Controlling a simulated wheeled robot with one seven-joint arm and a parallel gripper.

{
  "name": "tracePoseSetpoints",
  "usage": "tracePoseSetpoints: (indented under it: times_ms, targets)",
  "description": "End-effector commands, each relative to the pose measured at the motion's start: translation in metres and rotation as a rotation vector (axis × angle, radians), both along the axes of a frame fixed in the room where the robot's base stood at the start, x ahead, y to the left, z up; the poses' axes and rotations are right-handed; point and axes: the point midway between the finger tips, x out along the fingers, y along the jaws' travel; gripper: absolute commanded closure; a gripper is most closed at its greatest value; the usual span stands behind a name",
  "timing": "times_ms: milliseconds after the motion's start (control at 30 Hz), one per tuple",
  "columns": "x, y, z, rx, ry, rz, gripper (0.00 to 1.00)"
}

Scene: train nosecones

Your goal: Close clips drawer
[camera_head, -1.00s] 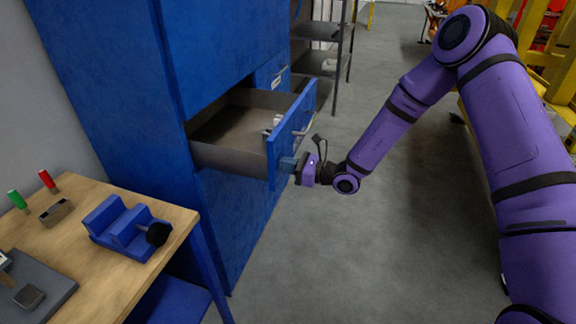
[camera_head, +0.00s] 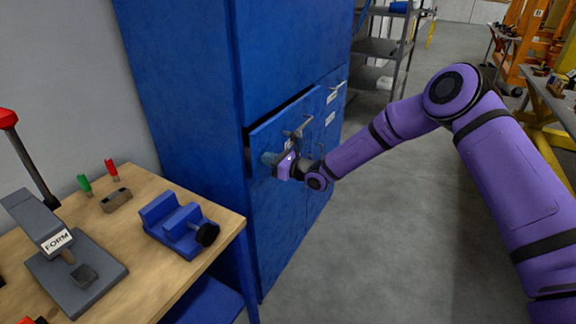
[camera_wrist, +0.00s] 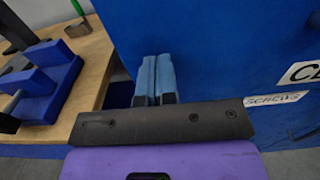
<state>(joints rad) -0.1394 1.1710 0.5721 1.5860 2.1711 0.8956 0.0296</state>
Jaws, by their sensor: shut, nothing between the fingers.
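The drawer (camera_head: 272,134) in the tall blue cabinet (camera_head: 185,85) is almost in, its blue front standing slightly proud. A dark gap shows along its top and left edges. Its inside is hidden. My gripper (camera_head: 270,160) is at the left part of the drawer front, below and left of the metal handle (camera_head: 297,128). In the wrist view the two pale blue fingers (camera_wrist: 155,78) are together and empty, pointing at the blue front (camera_wrist: 220,45). A label starting "CL" (camera_wrist: 303,72) is cut off at the right edge, above a "SCREWS" label (camera_wrist: 275,99).
A wooden workbench (camera_head: 215,262) stands left of the cabinet, with a blue vise (camera_head: 178,226) and a grey press marked FORM (camera_head: 75,275). Grey shelving (camera_head: 385,48) stands behind. The floor (camera_head: 385,240) right of the cabinet is clear.

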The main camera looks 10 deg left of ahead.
Motion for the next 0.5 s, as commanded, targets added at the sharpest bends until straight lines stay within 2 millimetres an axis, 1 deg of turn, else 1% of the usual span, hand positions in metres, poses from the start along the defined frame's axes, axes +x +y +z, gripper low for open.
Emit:
tracePoseSetpoints:
  times_ms: [33,200,333,500]
  targets:
    - [0.003,0.009,0.0,0.002,-0.001,0.001,1.0]
    - [0.011,0.03,0.0,0.001,0.0,0.0,1.0]
    - [0.014,0.038,0.0,0.001,0.0,0.0,1.0]
    - [0.015,0.043,0.001,0.001,0.001,0.0,1.0]
